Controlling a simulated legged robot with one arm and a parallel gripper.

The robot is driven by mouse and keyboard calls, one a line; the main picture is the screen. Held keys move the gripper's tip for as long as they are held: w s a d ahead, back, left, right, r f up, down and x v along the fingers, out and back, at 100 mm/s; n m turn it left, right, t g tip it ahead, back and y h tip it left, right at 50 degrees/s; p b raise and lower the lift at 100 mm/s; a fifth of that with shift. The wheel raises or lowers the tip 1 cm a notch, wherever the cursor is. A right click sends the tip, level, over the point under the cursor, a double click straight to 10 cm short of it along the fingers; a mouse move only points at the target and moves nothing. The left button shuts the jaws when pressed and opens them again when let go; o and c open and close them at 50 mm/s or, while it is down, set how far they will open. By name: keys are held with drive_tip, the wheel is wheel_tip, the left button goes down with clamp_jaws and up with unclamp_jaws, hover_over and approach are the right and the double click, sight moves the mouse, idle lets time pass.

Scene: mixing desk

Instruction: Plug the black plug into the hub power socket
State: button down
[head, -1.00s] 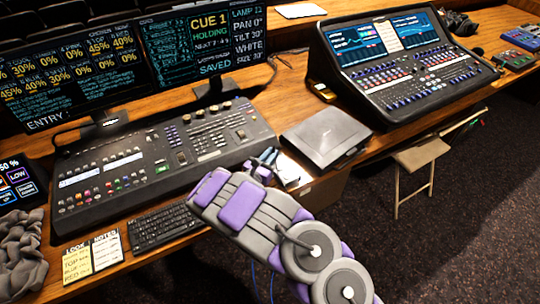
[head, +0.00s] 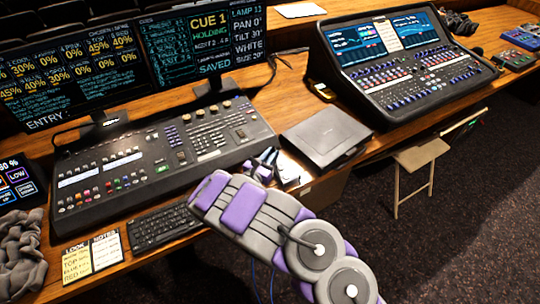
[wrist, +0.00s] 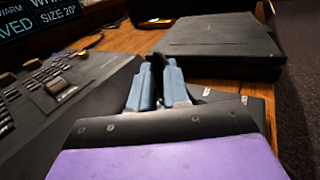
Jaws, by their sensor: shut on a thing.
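My gripper (head: 265,160) is over the desk, between the lighting console and the closed dark box. In the wrist view its two blue-grey fingers (wrist: 160,85) are close together, shut on a small dark thing, which I take for the black plug (wrist: 157,60). The fingers hide most of the plug. In the head view a small pale-topped block (head: 287,168) sits just right of the fingertips; it may be the hub, but I cannot make out a power socket. I cannot tell whether the plug touches anything.
The lighting console (head: 150,158) lies left of my gripper, with a keyboard (head: 165,226) in front. The flat dark box (head: 327,137) is to the right. A large mixer (head: 405,65) stands farther right. Monitors (head: 75,65) stand behind. A folding stool (head: 420,155) is by the desk.

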drive_tip(key=shift+f, duration=0.2)
drive_tip(key=c, duration=1)
unclamp_jaws()
drive_tip(key=shift+c, duration=0.2)
drive_tip(key=p+v, duration=0.4)
drive_tip(key=v, duration=1.3)
drive_tip(key=shift+s+a, duration=0.15)
drive_tip(key=shift+a, duration=0.05)
